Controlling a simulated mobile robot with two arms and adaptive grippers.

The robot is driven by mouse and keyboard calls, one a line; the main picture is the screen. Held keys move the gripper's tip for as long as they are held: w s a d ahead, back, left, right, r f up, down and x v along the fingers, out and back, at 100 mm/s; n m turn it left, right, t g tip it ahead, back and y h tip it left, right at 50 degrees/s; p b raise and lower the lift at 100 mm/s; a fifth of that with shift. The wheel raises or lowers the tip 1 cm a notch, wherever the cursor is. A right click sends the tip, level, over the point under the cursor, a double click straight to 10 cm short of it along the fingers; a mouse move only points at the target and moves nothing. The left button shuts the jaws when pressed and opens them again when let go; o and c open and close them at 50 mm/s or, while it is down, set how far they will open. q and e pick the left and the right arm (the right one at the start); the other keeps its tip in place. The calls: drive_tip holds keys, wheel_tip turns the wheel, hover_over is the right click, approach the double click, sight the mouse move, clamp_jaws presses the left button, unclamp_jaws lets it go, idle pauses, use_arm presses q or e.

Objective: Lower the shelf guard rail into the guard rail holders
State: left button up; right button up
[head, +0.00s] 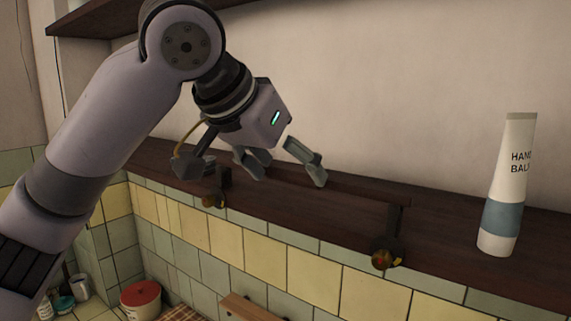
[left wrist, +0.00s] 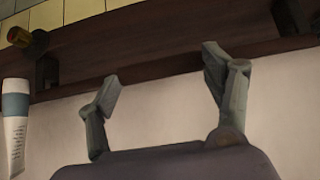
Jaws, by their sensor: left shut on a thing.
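The shelf guard rail (head: 355,188) is a long dark-brown bar running along the front of the dark wooden shelf. It also shows in the left wrist view (left wrist: 140,76). My left gripper (head: 284,172) is at the rail with its grey fingers spread wide, shut on it; the exact contact is hard to see. One guard rail holder (head: 387,250) with a brass-coloured knob is on the shelf front below the rail's right end. The other holder (head: 216,190) is left of my fingers. I cannot tell whether the rail touches the holders.
A white and blue hand balm tube (head: 502,190) stands on the shelf at the right, clear of the rail. The wall rises close behind the shelf. Another shelf (head: 95,20) is at the upper left. Below are yellow and green tiles and a red-lidded pot (head: 140,298).

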use_arm(q)
drive_tip(key=shift+f+b, duration=0.3)
drive_tip(key=shift+f, duration=0.25)
drive_tip(key=shift+c, duration=0.6)
drive_tip(key=o, duration=1.4)
drive_tip(key=shift+c, duration=0.2)
drive_tip(key=v, duration=1.2)
drive_tip(key=shift+f, duration=0.1)
